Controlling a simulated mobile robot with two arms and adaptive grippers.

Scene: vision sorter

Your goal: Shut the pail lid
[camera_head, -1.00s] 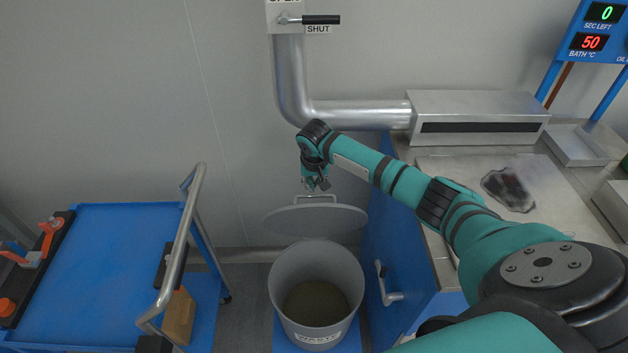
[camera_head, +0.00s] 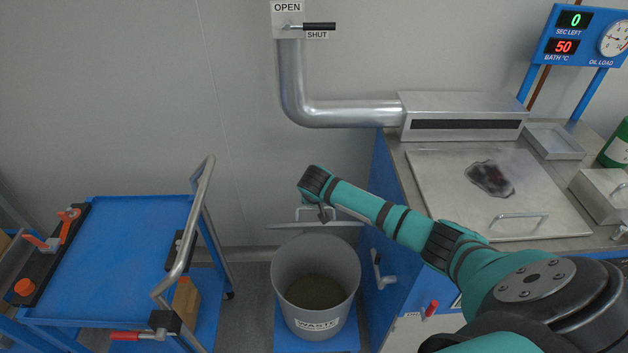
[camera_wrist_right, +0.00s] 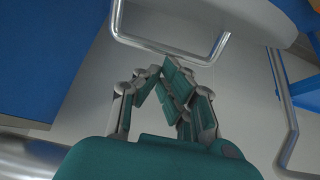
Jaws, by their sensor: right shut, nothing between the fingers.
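The lid's handle (camera_head: 299,212) stands above that strip. My right gripper (camera_head: 323,215) is at the handle, partly hidden by its own wrist. In the right wrist view the gripper (camera_wrist_right: 165,75) is shut and empty, just below a bent metal bar (camera_wrist_right: 178,58) that looks like the handle. My left gripper is out of view.
A blue trolley (camera_head: 115,250) with a metal rail (camera_head: 188,238) stands left of the pail. A blue cabinet (camera_head: 376,200) with a metal worktop (camera_head: 450,205) stands close on the right. The wall is behind; a duct (camera_head: 292,80) runs above.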

